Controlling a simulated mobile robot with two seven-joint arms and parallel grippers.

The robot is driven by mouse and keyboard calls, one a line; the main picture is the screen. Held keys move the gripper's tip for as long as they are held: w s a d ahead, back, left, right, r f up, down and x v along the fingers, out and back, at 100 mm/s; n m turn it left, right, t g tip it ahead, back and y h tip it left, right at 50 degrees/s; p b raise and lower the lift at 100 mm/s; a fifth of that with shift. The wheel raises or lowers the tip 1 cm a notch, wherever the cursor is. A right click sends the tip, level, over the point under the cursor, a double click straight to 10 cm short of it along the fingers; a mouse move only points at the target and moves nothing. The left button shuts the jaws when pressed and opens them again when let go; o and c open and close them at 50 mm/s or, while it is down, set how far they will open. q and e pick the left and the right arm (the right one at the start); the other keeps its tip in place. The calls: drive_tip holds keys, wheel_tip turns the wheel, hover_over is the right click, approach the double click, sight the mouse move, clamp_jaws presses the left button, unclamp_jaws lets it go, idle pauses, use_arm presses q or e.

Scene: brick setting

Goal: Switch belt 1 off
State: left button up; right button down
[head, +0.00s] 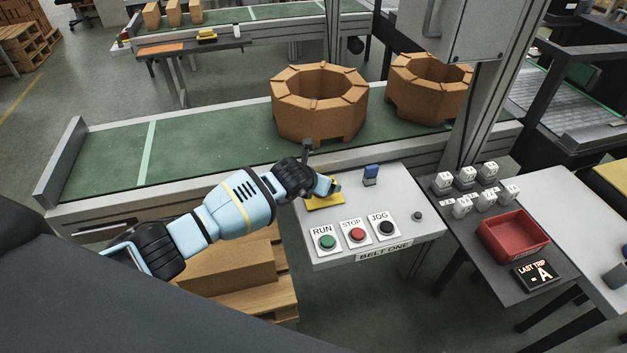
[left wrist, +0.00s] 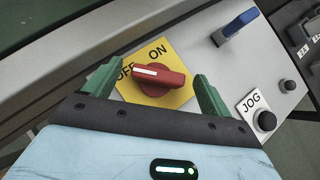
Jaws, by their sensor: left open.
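The belt one control panel (head: 408,225) carries a yellow plate (head: 322,204) under my left gripper (head: 333,186). In the left wrist view the plate (left wrist: 182,98) is marked OFF and ON, and a red rotary switch (left wrist: 172,80) sits on it. The white stripe on the switch handle lies at its left end, by the OFF letters. My left gripper (left wrist: 154,84) is open, with one green finger on each side of the switch. I cannot tell whether either finger touches it. The left finger partly covers the OFF label. My right gripper is out of view.
The panel also has a green RUN button (head: 325,242), a red STOP button (head: 357,235), a black JOG button (head: 386,228) and a blue lever (head: 370,175). Behind it, the green belt (head: 200,155) carries brown octagonal blocks (head: 318,110). A red tray (head: 512,235) stands at right.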

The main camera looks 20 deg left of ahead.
use_arm(q)
drive_tip(key=shift+v, duration=2.95)
drive_tip(key=shift+f, duration=0.1)
